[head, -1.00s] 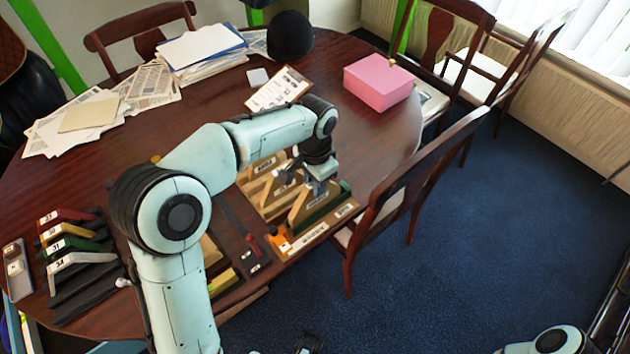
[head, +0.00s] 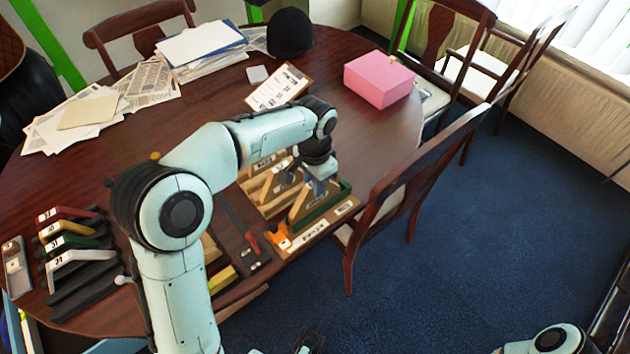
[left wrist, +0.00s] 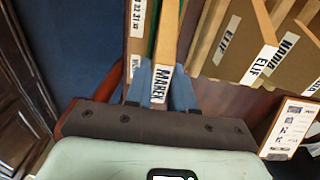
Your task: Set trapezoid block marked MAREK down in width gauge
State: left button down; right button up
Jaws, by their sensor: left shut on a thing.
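The MAREK block (left wrist: 164,50) is a light wooden piece with a white name label, seen from above in the left wrist view. My left gripper (left wrist: 158,88) is shut on it, one blue finger on each side of the label. In the head view the left gripper (head: 320,184) is over the front right of the table, with the block (head: 298,206) below it. What I take for the width gauge (head: 318,232) is the labelled wooden base with a green strip and an orange end piece. The block is over or in it; its underside contact is hidden.
More wooden blocks, one marked ELIF (left wrist: 262,62), stand close beside the held block. A chair (head: 385,205) is close to the table edge on the right. Coloured numbered pieces (head: 75,250) lie at the left. A pink box (head: 380,80) stands at the back.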

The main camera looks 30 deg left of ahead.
pick_arm(q)
jog(key=shift+f, duration=0.6)
dwell(0.4)
dwell(0.8)
jog(key=shift+c, duration=2.4)
grip_release()
jog(key=shift+r, duration=0.2)
jog(key=shift+r+p, duration=2.05)
jog(key=shift+r, duration=0.3)
jog(key=shift+r, duration=0.1)
